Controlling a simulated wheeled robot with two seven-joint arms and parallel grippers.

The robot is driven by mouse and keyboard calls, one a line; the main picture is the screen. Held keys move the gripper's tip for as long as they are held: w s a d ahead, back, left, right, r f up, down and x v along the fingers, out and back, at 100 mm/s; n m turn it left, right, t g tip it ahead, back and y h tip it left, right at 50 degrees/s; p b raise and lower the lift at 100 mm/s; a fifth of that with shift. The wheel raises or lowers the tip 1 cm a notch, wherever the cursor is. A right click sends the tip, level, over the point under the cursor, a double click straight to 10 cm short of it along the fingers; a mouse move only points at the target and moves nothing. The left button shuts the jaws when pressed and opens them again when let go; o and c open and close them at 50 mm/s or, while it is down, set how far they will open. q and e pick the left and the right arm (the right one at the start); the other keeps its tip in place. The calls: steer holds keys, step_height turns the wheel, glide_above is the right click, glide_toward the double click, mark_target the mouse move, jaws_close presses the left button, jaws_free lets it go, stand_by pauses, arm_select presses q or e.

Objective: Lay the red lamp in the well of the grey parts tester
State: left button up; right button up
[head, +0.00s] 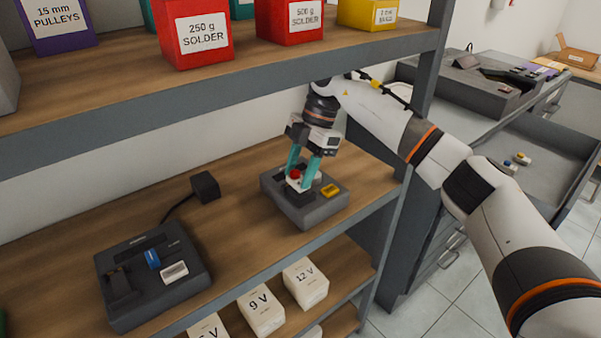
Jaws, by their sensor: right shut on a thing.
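The red lamp (295,174), a red cap on a pale base, is between the teal fingers of my right gripper (302,176). The gripper points down and is shut on the lamp, at the top of a grey box (305,212) on the middle shelf. Whether the lamp touches the box is unclear, as the fingers partly hide it. A yellow piece (331,190) lies on this box's right part. Another grey device (150,290), with a blue piece and a white piece on top, stands to the left. I cannot tell which is the parts tester. My left gripper is out of view.
A black power block (205,187) with a cable stands behind the left device. The upper shelf (240,75), carrying labelled bins, overhangs close to my right arm. White voltage boxes (262,309) stand below. Bare wood lies between the two grey units. An open drawer (535,180) is at right.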

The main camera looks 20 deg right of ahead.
steer(key=shift+f, duration=0.9)
steer(key=o, duration=1)
steer(key=shift+f, duration=0.1)
steer(key=shift+c, duration=0.2)
steer(key=shift+o, duration=0.3)
steer(key=shift+w+d+r, duration=0.15)
steer(key=shift+r, duration=0.3)
steer(key=shift+w+d+r+b, duration=0.15)
steer(key=shift+d+r+b, duration=0.15)
steer(key=shift+d+r, duration=0.2)
steer(key=shift+w+d+r+b, duration=0.15)
steer(key=shift+d+r+b, duration=0.1)
steer(key=shift+d+r, duration=0.25)
steer(key=w+d, duration=0.1)
steer(key=d, duration=0.2)
steer(key=w+d, duration=0.1)
steer(key=d, duration=0.2)
steer(key=w+d, duration=0.1)
steer(key=d, duration=0.3)
steer(key=shift+w+d+b, duration=0.1)
steer(key=shift+w+b, duration=0.25)
steer(key=shift+b, duration=0.05)
